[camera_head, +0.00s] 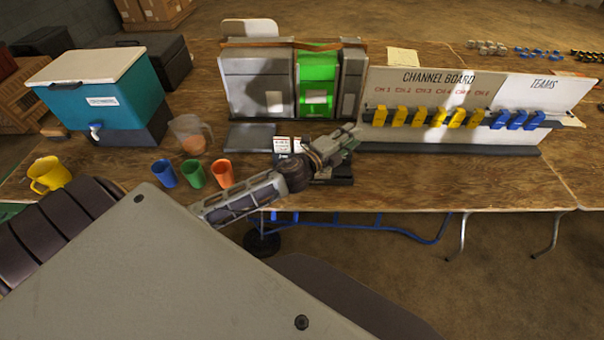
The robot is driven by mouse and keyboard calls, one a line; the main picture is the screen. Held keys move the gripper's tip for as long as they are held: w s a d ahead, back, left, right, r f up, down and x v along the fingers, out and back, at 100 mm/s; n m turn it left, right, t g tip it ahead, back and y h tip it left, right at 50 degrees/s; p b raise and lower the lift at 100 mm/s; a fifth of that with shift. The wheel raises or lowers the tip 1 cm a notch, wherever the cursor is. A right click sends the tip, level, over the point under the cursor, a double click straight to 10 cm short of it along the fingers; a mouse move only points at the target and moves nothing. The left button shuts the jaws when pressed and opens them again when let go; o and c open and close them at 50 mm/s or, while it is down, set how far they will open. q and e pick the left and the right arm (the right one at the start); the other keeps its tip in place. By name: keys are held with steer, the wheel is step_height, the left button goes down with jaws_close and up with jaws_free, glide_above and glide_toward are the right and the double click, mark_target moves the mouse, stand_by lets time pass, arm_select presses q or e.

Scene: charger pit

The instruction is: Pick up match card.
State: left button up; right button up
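Small white cards with dark marks (283,145) stand at the left of a low black holder (338,181) near the table's front edge, in the middle of the head view. I cannot tell for sure which of them is the match card. My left gripper (347,138) reaches in from the lower left, just right of the cards and over the holder, and hides part of it. Its fingers are small and dark here, so I cannot tell whether they are open or shut, or whether they touch anything. My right gripper is not in view.
The channel board (420,93) with yellow and blue clips stands close to the right of my gripper. A grey case with a green panel (317,70) stands behind. Blue, green and orange cups (222,174), a pitcher (190,131) and a teal cooler (85,98) are left.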

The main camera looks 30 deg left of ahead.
arm_select(q)
steer(key=s+d+r+m+g+h, duration=0.1)
steer(key=d+r+m+g+h, duration=0.2)
steer(key=m, duration=0.6)
steer(key=s+d+r+m+g+h, duration=0.1)
steer(key=d+m+g+h, duration=0.1)
steer(key=m+g+h, duration=0.45)
steer(key=s+a+f+m+g+y, duration=0.1)
steer(key=s+a+f+m+y, duration=0.1)
steer(key=a, duration=0.5)
steer(key=s+a+f+m+g+y, duration=0.2)
steer(key=a+m+y, duration=0.3)
steer(key=a, duration=0.3)
steer(key=s+a+f+m+g+y, duration=0.2)
steer(key=a+f+m+y, duration=0.1)
steer(key=a+m, duration=0.2)
steer(key=a, duration=0.2)
steer(key=shift+a+y+b, duration=0.3)
steer(key=shift+y+b, duration=0.05)
steer(key=shift+b, duration=0.05)
steer(key=shift+g, duration=0.25)
